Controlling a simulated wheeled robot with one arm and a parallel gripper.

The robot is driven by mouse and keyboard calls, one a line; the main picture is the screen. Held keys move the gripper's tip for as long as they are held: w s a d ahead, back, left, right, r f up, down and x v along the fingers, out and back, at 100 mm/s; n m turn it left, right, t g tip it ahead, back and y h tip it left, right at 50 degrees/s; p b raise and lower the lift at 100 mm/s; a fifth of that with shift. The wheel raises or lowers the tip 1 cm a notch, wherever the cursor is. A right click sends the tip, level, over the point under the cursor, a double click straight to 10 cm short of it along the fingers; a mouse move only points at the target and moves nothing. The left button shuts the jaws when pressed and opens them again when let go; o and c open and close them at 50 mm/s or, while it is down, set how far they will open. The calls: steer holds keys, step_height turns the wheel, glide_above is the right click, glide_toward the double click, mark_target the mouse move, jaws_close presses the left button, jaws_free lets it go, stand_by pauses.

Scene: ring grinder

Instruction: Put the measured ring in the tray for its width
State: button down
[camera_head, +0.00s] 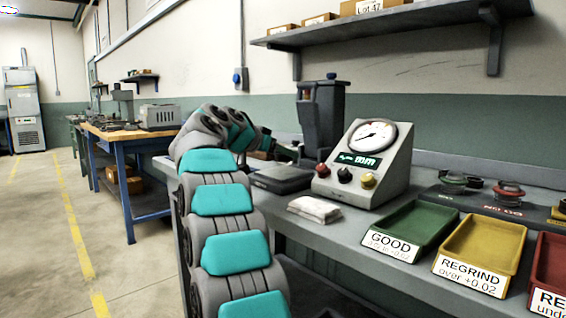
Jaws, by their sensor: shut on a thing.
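My arm rises from the bottom and bends to the right toward the bench. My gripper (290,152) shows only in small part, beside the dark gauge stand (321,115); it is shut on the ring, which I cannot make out. The gauge box (371,160) has a round dial and a green display whose digits I cannot read surely. A green tray (411,228) is labelled GOOD. A yellow tray (484,244) is labelled REGRIND, over +0.02. A red tray (549,262), cut off at the right edge, has a label with "under". The green and yellow trays look empty.
A folded white cloth (315,208) and a dark flat box (282,178) lie on the bench. A shelf (395,22) with boxes hangs above. Open floor lies at left.

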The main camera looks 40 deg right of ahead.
mark_target(283, 172)
steer(key=shift+w+d+f, duration=0.15)
steer(key=shift+w+d, duration=0.1)
steer(key=shift+w, duration=0.05)
steer(key=shift+f, duration=1.4)
steer(key=shift+f+b, duration=0.2)
steer(key=shift+b, duration=0.3)
steer(key=shift+c, duration=0.5)
jaws_free()
steer(key=shift+r+p, duration=0.1)
steer(key=shift+p, duration=0.5)
